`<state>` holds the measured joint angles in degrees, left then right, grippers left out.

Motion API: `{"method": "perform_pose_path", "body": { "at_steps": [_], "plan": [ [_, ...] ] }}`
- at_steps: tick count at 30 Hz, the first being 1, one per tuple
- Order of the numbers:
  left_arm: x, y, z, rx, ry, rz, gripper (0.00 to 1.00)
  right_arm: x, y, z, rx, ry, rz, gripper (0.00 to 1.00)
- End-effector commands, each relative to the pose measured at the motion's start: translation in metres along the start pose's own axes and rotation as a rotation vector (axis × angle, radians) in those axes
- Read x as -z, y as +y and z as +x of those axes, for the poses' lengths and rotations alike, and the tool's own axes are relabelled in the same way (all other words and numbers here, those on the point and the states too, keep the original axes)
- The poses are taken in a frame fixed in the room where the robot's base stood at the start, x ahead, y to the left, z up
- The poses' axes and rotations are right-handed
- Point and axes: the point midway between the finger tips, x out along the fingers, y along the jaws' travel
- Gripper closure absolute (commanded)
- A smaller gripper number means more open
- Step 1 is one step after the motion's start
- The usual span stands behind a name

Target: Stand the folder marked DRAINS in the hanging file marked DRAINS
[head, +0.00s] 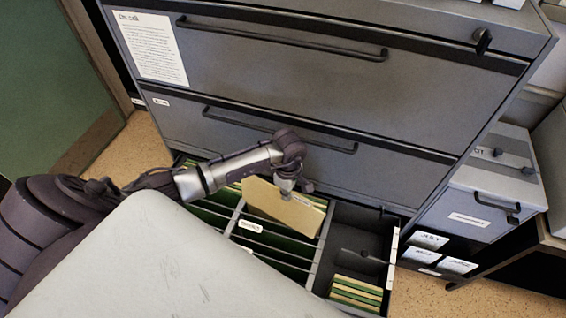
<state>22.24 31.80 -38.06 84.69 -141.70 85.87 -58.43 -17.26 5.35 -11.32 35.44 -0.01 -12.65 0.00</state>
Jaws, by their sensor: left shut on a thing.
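A tan folder (284,211) hangs below my left gripper (290,192), which is shut on its top edge. The folder is roughly upright over the open bottom drawer of the cabinet. It has a small white label near the gripper, too small to read. The drawer holds green hanging files (272,243) between metal rails. A white tab (250,226) sits on one rail and another lies lower left; I cannot read either. I cannot tell whether the folder's lower edge is inside a file. My right gripper is not in view.
Several tan and green folders (356,293) stand in the drawer's right-hand section, with dark empty space behind them. The grey cabinet front (310,85) rises close behind my gripper. A smaller grey cabinet (480,205) stands at right. My pale body covers the lower left.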

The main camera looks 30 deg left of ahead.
Motion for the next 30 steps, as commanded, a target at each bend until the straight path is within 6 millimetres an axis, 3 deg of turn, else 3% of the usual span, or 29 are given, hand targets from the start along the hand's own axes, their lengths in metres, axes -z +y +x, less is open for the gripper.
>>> {"method": "perform_pose_path", "body": {
  "at_steps": [3, 9, 30],
  "plan": [
    [0.01, -0.004, 0.012, 0.001, -0.001, -0.143, 1.0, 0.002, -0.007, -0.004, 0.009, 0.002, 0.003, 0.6],
    [0.013, -0.005, 0.023, -0.002, -0.001, -0.185, 1.0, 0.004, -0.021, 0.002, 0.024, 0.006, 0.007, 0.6],
    [0.013, -0.004, 0.073, -0.004, 0.0, -0.178, 1.0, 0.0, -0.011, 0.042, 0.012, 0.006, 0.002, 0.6]
  ]
}}
